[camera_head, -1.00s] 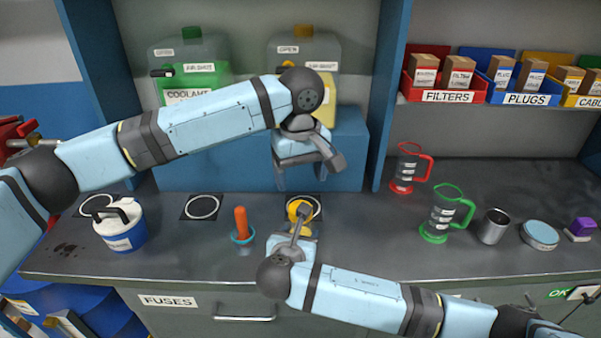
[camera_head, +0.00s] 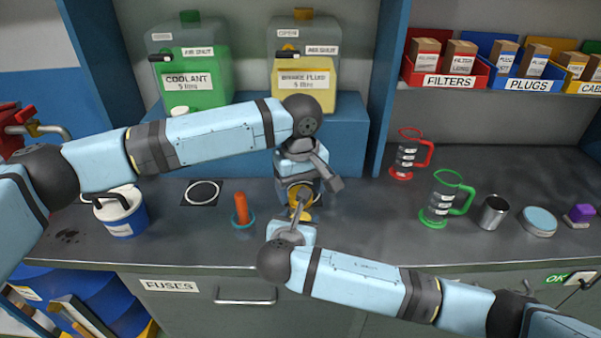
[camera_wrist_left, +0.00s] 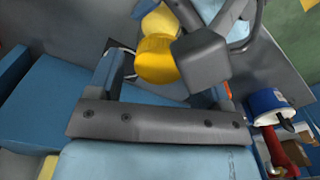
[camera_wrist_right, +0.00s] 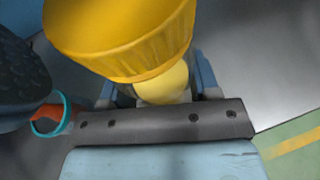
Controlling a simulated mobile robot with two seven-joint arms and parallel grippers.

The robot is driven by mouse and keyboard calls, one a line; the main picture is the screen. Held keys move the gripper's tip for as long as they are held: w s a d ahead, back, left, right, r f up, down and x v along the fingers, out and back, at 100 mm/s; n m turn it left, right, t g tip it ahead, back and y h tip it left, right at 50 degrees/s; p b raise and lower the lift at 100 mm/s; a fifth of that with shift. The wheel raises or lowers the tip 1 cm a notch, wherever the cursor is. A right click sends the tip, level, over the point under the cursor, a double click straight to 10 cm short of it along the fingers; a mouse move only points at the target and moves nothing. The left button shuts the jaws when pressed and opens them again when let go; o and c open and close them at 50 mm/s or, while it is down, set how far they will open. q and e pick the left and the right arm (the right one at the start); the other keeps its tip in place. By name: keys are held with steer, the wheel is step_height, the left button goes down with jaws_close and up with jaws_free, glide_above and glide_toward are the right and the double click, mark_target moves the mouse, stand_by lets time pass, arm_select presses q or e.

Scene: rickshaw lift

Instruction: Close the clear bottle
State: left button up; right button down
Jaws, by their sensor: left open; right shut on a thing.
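The clear bottle (camera_wrist_right: 165,85), with pale yellow contents, stands at the bench's front middle. My right gripper is shut on its body, below a ridged yellow cap (camera_wrist_right: 120,35). In the head view the bottle (camera_head: 304,215) is mostly hidden by the grippers. My left gripper (camera_head: 299,190) is open and reaches down from above. In the left wrist view the cap (camera_wrist_left: 158,58) shows between its fingers, with the pale bottle beyond. I cannot tell whether the fingers touch the cap or how tightly the cap sits. My right gripper (camera_head: 300,212) comes from the front.
An orange-handled tool in a teal ring (camera_head: 241,212) stands close left of the bottle. A blue and white tub (camera_head: 120,215) is further left. Red (camera_head: 410,155) and green (camera_head: 444,200) measuring jugs and a metal cup (camera_head: 491,212) stand right. Blue shelf (camera_head: 235,150) behind.

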arm_select(q)
steer(key=shift+f, duration=0.35)
steer(key=c, duration=0.9)
steer(key=m, duration=0.6)
steer(key=shift+m, duration=0.3)
steer(key=shift+c, duration=0.2)
steer(key=o, duration=1)
